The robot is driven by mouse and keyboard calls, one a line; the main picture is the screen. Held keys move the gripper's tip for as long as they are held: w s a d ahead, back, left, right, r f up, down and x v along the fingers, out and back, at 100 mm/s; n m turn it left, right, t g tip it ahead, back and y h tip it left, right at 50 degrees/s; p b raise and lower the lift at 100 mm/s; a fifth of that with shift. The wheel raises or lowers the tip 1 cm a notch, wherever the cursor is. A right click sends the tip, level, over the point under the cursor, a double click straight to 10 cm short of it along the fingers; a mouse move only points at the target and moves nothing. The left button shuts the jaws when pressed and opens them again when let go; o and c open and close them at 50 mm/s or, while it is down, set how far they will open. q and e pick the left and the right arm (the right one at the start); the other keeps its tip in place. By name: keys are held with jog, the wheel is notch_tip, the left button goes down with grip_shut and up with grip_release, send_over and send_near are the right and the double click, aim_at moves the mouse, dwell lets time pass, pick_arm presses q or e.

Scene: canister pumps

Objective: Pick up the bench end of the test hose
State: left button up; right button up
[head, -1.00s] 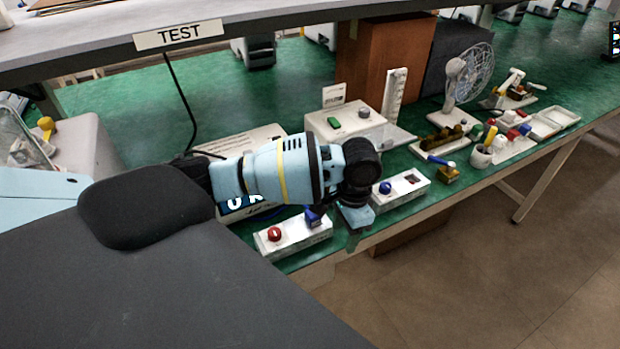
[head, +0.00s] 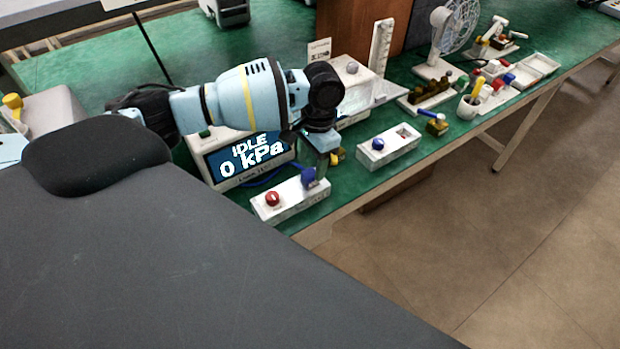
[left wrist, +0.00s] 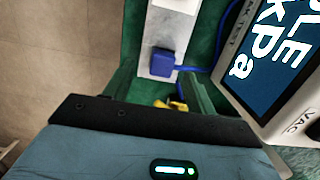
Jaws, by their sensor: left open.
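The bench end of the test hose is a blue plug (head: 310,178) on the right end of a white block (head: 283,203) with a red knob. My left gripper (head: 322,158) is over that end of the block, pointing down at the plug, partly covering the area behind it. In the left wrist view the blue plug (left wrist: 162,64) shows between the open, empty fingers (left wrist: 157,76), near their tips. I cannot tell whether the fingers reach down around it. A blue hose (left wrist: 192,69) runs from it towards the gauge. My right gripper is not in view.
The gauge (head: 212,166), reading IDLE 0 kPa, stands close behind the block. A second white block (head: 388,146) with a blue knob is to the right. A small yellow item (left wrist: 172,104) lies near the fingers. The bench's front edge is close.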

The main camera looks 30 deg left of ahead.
aim_at(310, 173)
pick_arm(q)
jog(key=shift+a+f, duration=0.15)
jog(key=shift+f, duration=1.15)
jog(key=shift+a+f, duration=0.1)
jog(key=shift+f, duration=1.2)
jog(key=c, duration=1.1)
jog(key=shift+r, duration=0.1)
